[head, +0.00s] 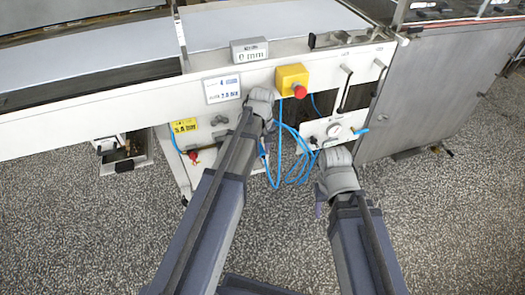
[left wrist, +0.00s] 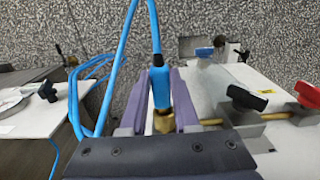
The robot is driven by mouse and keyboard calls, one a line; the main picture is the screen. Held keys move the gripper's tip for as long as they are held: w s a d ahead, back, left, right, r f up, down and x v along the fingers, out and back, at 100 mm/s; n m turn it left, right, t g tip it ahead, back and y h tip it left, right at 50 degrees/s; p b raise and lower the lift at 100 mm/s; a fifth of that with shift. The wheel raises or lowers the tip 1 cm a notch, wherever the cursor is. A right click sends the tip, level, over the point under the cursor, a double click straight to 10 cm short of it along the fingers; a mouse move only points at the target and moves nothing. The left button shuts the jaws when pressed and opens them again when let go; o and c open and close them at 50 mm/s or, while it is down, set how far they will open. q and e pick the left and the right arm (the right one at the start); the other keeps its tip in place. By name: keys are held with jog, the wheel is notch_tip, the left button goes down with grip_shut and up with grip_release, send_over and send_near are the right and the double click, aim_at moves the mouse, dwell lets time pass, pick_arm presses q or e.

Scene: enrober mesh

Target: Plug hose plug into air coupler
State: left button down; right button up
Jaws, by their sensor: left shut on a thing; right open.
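The hose plug is a blue sleeve with a brass end (left wrist: 162,118), upright in the left wrist view between the purple fingers. My left gripper (left wrist: 161,102) is shut on it. In the head view my left gripper (head: 266,150) hangs in front of the machine's lower frame, its fingers small. The blue hose (left wrist: 128,50) loops up and left from the plug. A brass pipe (left wrist: 216,122) with black and red handles lies right of the plug, apart from it; I cannot tell which part is the air coupler. My right gripper (head: 318,205) is open and empty below the small valve panel.
A red-handled valve (head: 194,154) sits below a yellow pressure label (head: 185,126). A yellow box with a red stop button (head: 292,81) is above. Loose blue hose loops (head: 298,160) hang between my arms beside the gauge panel (head: 312,130). The speckled floor below is clear.

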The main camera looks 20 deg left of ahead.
aim_at(261, 150)
pick_arm(q)
jog(key=shift+w+a, duration=0.15)
jog(key=shift+w, duration=0.1)
jog(key=shift+s, duration=0.1)
jog(key=shift+s+d, duration=0.55)
jog(key=shift+s, duration=0.25)
jog(key=shift+s+d, duration=0.55)
jog(key=shift+s, duration=0.2)
jog(key=shift+w+a, duration=0.55)
jog(key=shift+w, duration=0.3)
jog(key=shift+w+a, duration=0.55)
jog(key=shift+w, duration=0.25)
dwell(1.0)
jog(key=c, duration=0.6)
grip_release()
notch_tip(261, 150, up, 8)
jog(key=p, duration=0.8)
jog(key=shift+f, duration=0.1)
